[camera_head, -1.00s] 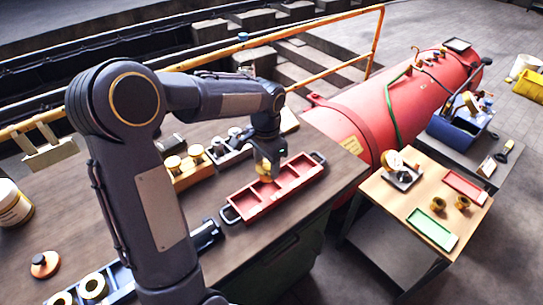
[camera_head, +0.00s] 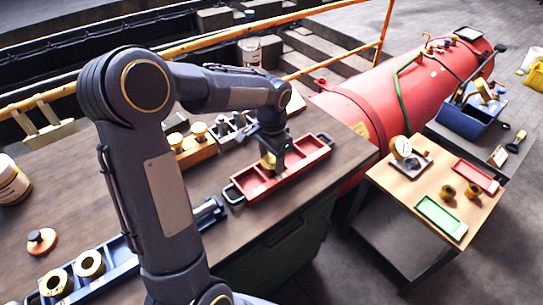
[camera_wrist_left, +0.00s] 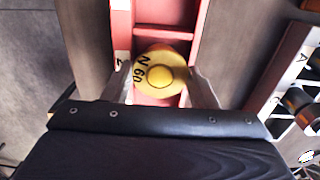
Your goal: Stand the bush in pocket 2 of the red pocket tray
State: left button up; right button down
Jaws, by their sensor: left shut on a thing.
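The red pocket tray (camera_head: 300,167) lies on the dark workbench, a black handle at each end. It also shows in the wrist view (camera_wrist_left: 165,32), with a cross divider and a white label on its left wall. My left gripper (camera_head: 269,160) is shut on the yellow bush, over the tray's middle-left part. In the wrist view the bush (camera_wrist_left: 155,76), with dark lettering on its top, sits between the two fingertips (camera_wrist_left: 163,88). The bush is within the tray's side walls, just on the near side of the divider. I cannot tell whether it touches the pocket floor. My right gripper is not in view.
A wooden block with yellow-topped pieces (camera_head: 196,150) and a grey rack (camera_head: 232,130) stand behind the tray. A blue tray with rings (camera_head: 110,272) lies front left. A side table (camera_head: 400,185) holds a green tray (camera_head: 441,216).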

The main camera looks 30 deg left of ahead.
pick_arm(q)
jog(key=shift+f+b, duration=0.3)
jog(key=shift+f, duration=0.05)
dwell(0.3)
jog(key=o, duration=1.3)
jog(key=shift+c, duration=0.2)
notch_tip(320, 180, up, 8)
jog(key=p, duration=0.6)
jog(key=shift+p, duration=0.3)
